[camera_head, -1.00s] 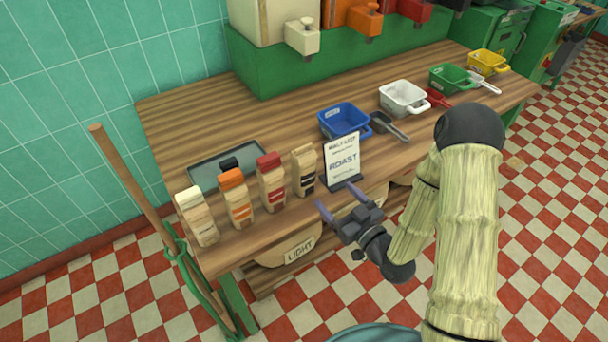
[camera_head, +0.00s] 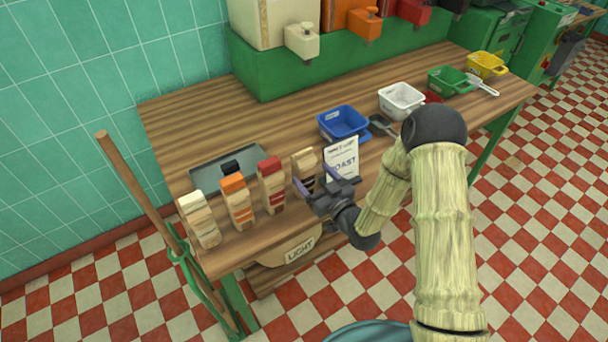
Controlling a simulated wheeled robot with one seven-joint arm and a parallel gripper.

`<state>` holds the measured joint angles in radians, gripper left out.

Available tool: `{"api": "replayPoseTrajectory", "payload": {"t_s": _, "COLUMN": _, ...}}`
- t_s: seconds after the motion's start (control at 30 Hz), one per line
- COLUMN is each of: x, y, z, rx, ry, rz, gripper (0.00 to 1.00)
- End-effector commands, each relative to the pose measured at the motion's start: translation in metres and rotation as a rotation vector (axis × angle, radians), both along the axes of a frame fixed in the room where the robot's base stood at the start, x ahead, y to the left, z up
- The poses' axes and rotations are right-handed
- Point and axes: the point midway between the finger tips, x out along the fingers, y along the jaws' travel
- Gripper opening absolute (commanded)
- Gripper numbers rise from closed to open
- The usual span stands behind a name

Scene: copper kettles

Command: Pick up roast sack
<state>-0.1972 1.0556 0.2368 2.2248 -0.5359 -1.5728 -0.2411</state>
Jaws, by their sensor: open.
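Several small tan sacks stand in a row along the table's front edge: a cream-topped sack (camera_head: 200,222), an orange-topped sack (camera_head: 237,203), a red-topped sack (camera_head: 271,187) and a dark-striped sack (camera_head: 304,165). Which one the task calls the roast sack is not plain from labels. My gripper (camera_head: 313,176) is open, its purple fingers pointing at the dark-striped sack, one at either side in the picture. Contact cannot be told. The gripper hides the sack's lower part. A white sign reading ROAST (camera_head: 343,161) stands just right, partly behind my gripper.
The wooden table (camera_head: 190,120) holds a grey tray (camera_head: 205,178) behind the sacks. A blue bin (camera_head: 343,122), white bin (camera_head: 401,99), green bin (camera_head: 450,79) and yellow bin (camera_head: 486,64) stand farther right. A wooden pole (camera_head: 135,182) leans at the left corner.

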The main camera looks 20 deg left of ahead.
Motion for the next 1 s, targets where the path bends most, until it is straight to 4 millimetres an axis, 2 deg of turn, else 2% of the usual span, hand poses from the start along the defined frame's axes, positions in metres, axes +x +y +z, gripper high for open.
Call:
{"api": "replayPoseTrajectory", "payload": {"t_s": 0.2, "x": 0.013, "y": 0.026, "z": -0.004, "rx": 0.001, "ry": -0.001, "rz": 0.003, "gripper": 0.78}}
{"api": "replayPoseTrajectory", "payload": {"t_s": 0.37, "x": 0.026, "y": 0.039, "z": -0.004, "rx": 0.001, "ry": -0.001, "rz": 0.000, "gripper": 0.78}}
{"api": "replayPoseTrajectory", "payload": {"t_s": 0.93, "x": 0.027, "y": 0.040, "z": -0.005, "rx": 0.000, "ry": 0.000, "rz": 0.000, "gripper": 0.78}}
{"api": "replayPoseTrajectory", "payload": {"t_s": 1.0, "x": 0.027, "y": 0.040, "z": -0.005, "rx": 0.000, "ry": 0.000, "rz": 0.000, "gripper": 0.64}}
